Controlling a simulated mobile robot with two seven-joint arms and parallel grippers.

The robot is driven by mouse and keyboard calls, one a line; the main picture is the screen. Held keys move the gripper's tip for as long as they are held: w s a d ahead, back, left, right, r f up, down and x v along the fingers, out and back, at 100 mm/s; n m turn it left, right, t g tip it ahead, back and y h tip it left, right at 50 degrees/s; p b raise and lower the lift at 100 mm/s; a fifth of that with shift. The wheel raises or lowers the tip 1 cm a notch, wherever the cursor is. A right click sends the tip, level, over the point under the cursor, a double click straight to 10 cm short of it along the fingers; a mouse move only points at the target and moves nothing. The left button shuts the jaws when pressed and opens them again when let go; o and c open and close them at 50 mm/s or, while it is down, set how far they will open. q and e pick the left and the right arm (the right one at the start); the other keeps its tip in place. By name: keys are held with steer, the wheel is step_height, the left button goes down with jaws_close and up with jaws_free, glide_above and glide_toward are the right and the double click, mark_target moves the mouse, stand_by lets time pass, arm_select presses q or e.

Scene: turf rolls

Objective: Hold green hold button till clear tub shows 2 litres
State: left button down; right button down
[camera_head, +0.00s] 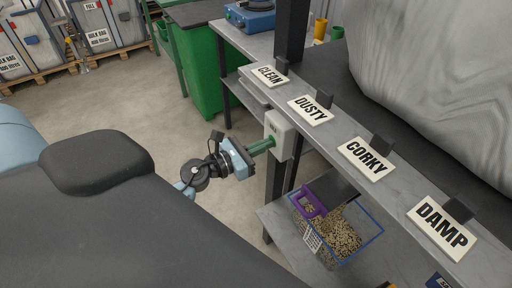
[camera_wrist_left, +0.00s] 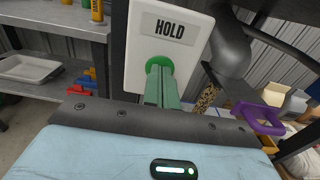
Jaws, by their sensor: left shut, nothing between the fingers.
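A pale box marked HOLD stands on the dark post and shows in the head view (camera_head: 279,134). In the left wrist view its green button (camera_wrist_left: 160,64) sits under the HOLD label. My left gripper (camera_head: 268,144) is shut and empty, its green fingertips (camera_wrist_left: 158,74) at the button and seemingly against it. The clear tub (camera_head: 312,238) with a blue rim stands on the lower shelf, holding tan granules. A scale label is on its side, too small to read. Granules (camera_wrist_left: 207,98) show below a dark spout (camera_wrist_left: 229,55). My right gripper is out of view.
A purple handle (camera_head: 307,201) sits above the tub. Signs CLEAN, DUSTY (camera_head: 310,109), CORKY and DAMP (camera_head: 442,228) line the upper shelf edge. A green cabinet (camera_head: 203,75) stands behind.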

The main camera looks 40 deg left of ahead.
arm_select(q)
steer(key=shift+w+d+r, duration=0.15)
steer(key=shift+d+r, duration=0.05)
steer(key=shift+r, duration=0.15)
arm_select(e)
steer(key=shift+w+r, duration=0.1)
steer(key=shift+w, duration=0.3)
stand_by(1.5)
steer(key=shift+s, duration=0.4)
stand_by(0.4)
